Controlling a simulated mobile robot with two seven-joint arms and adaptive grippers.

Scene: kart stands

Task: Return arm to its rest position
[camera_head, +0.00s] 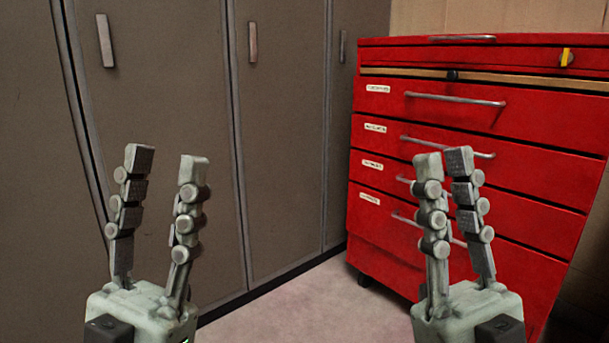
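My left gripper (167,163) stands upright at the lower left, in front of the grey lockers. Its two fingers are apart, with nothing between them. My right gripper (444,161) stands upright at the lower right, in front of the red drawer cabinet. Its fingers are apart at the base and look closer at the tips from this angle. I see nothing held in it. Both grippers point up and appear clear of the furniture. The arms behind the grippers are mostly out of view.
Tall grey lockers (285,140) with metal handles line the left and back. A red drawer cabinet (470,125) with several labelled drawers stands at the right. A yellow item (566,57) is at its top drawer. The pale floor (310,308) between is clear.

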